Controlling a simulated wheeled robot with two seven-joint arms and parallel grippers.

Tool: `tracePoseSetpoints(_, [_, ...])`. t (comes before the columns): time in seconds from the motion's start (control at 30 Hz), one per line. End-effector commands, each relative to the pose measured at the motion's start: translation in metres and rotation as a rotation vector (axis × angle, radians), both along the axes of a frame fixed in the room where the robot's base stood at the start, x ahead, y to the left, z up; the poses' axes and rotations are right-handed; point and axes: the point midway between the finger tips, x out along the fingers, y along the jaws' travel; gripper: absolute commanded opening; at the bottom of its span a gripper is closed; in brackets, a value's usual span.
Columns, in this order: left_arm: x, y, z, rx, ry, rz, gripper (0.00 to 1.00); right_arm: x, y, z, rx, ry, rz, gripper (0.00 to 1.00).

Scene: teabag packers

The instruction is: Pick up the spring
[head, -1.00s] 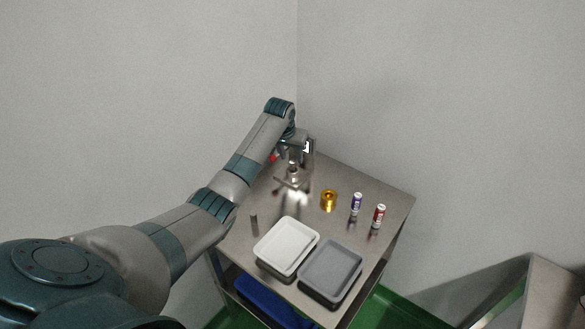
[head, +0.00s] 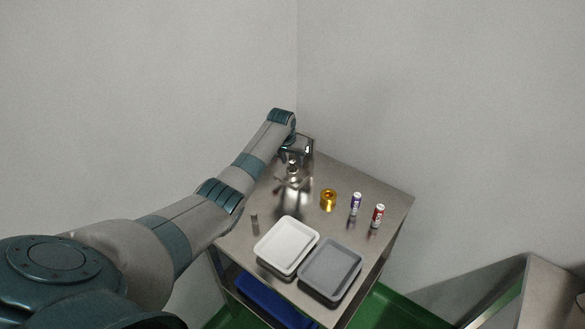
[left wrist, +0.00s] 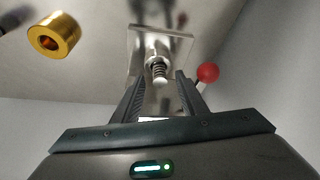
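The spring (left wrist: 158,70) is a small metal coil on a post in front of a square metal plate (left wrist: 172,40) in the left wrist view. In the head view the metal fixture (head: 293,180) with the plate is at the back left of the table, and the coil is too small to make out clearly. My left gripper (left wrist: 160,78) is open, with one finger on each side of the spring's line and nothing held between them. In the head view the left gripper (head: 298,160) is just behind the fixture. My right gripper is not in view.
A gold ring (head: 328,200), a purple can (head: 355,204) and a red can (head: 378,215) stand to the right. A white tray (head: 287,246) and a grey tray (head: 331,271) are in front. A red ball (left wrist: 208,73) is beside one finger.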

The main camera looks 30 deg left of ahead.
Motion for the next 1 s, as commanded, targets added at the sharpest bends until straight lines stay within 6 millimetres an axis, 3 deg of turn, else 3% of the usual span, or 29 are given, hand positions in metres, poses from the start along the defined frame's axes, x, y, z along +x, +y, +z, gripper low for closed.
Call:
tracePoseSetpoints(0.1, [0.0, 0.0, 0.0, 0.0, 0.0, 0.0, 0.36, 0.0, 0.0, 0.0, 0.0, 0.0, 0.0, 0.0])
tracePoseSetpoints(0.27, [0.0, 0.0, 0.0, 0.0, 0.0, 0.0, 0.0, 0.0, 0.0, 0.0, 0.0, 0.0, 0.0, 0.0])
tracePoseSetpoints(0.77, [0.0, 0.0, 0.007, 0.0, -0.001, 0.0, 0.0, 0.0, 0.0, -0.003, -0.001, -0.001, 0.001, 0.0])
tracePoseSetpoints(1.0, [0.001, 0.0, 0.036, 0.001, -0.004, -0.001, 0.0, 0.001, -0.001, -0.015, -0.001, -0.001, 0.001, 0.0])
